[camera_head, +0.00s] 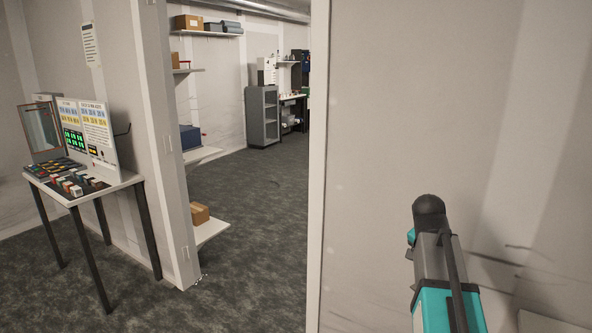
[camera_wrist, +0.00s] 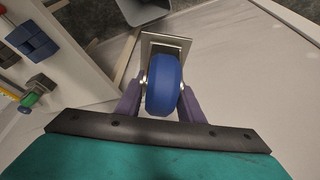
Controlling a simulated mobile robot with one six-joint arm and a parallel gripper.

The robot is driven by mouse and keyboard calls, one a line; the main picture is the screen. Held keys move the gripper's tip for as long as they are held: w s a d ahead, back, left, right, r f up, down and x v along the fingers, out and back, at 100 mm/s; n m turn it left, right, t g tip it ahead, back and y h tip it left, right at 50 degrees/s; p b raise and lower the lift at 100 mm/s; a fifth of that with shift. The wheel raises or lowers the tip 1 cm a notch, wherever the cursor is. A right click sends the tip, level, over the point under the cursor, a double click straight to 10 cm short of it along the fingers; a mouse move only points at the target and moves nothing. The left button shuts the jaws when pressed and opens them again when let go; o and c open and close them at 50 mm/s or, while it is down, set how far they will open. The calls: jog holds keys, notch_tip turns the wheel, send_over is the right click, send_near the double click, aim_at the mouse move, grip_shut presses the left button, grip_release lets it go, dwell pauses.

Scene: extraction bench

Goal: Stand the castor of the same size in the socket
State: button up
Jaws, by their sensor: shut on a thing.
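My gripper (camera_wrist: 161,100) is shut on a castor (camera_wrist: 163,85) with a blue wheel and a metal plate, seen in the wrist view. The purple fingers sit on both sides of the wheel, and the plate points away from the gripper. In the head view my arm shows at the right, but the gripper's fingers and the castor cannot be made out there. I cannot make out the socket in either view.
A white table (camera_head: 84,190) with panels and small coloured items stands at the left. A doorway leads to a room with shelves (camera_head: 205,156) and a grey cabinet (camera_head: 262,116). A white surface with blue blocks (camera_wrist: 34,40) shows in the wrist view. The carpet (camera_head: 245,200) in the doorway is clear.

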jog(key=w+a+n+t+y, duration=0.1)
jog(key=w+a+n+y, duration=0.1)
jog(key=a+n, duration=0.4)
jog(key=w+a+r+n+t+y, duration=0.1)
jog(key=a+n, duration=0.5)
jog(key=a, duration=1)
jog(key=shift+w+a+y, duration=0.35)
jog(key=shift+w+y, duration=0.15)
jog(key=shift+a, duration=0.1)
